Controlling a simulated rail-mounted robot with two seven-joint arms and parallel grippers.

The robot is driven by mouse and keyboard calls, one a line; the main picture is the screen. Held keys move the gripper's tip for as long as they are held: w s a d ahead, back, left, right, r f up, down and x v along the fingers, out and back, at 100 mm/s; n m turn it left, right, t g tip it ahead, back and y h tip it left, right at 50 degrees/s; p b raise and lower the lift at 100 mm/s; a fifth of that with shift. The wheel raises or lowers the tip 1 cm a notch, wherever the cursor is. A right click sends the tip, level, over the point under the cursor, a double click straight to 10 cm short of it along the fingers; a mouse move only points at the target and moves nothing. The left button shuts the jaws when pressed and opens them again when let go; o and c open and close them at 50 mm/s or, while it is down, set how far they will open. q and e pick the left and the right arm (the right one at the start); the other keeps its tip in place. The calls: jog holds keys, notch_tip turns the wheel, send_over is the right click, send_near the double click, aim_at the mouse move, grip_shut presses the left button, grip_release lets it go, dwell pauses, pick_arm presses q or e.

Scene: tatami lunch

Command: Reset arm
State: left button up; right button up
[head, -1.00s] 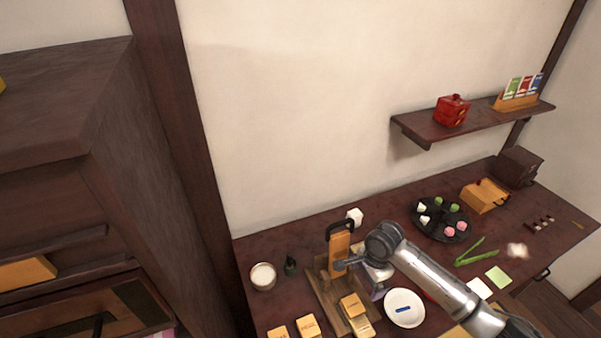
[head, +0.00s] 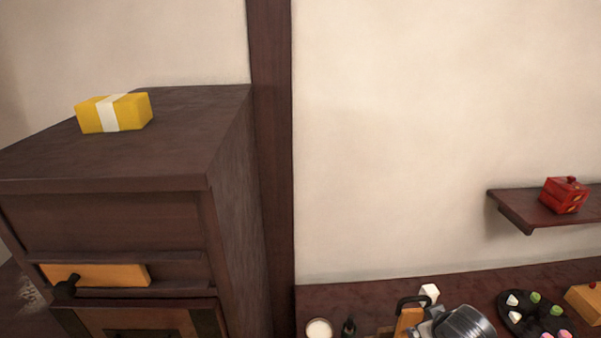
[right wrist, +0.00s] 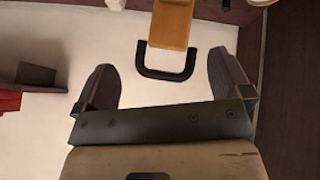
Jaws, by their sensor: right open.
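My right gripper (right wrist: 165,88) is open in the right wrist view, its two dark fingers wide apart. The black loop handle (right wrist: 167,72) of an orange block (right wrist: 171,22) lies between the fingers in that picture, with visible gaps on both sides. In the head view a grey link of my right arm shows at the bottom edge, beside the orange block (head: 408,320) and its black handle (head: 413,300). The fingertips cannot be made out there. My left gripper is in neither view.
A dark cabinet (head: 120,220) stands left with a yellow wrapped box (head: 113,113) on top. The table (head: 340,297) holds a white cup (head: 319,328) and a black plate of sweets (head: 518,322). A shelf (head: 520,212) with a red box (head: 565,194) juts from the wall.

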jog(key=s+a+r+n+t, duration=0.1)
jog(key=s+a+n+t, duration=0.15)
jog(key=s+a, duration=0.45)
jog(key=s+a+f+m+g+y, duration=0.1)
jog(key=s+f+g, duration=0.1)
jog(key=s+f, duration=0.5)
jog(key=s+a+f+m+g, duration=0.15)
jog(key=s+f, duration=0.25)
jog(key=s, duration=0.7)
jog(key=s+a+f+m+g+y, duration=0.1)
jog(key=s+f+g, duration=0.1)
jog(key=s+f, duration=0.5)
notch_tip(320, 180, up, 31)
jog(key=s+p, duration=0.1)
jog(key=p, duration=2.8)
jog(key=shift+s+d+p, duration=0.15)
jog(key=shift+s+p, duration=0.15)
jog(key=shift+s, duration=0.05)
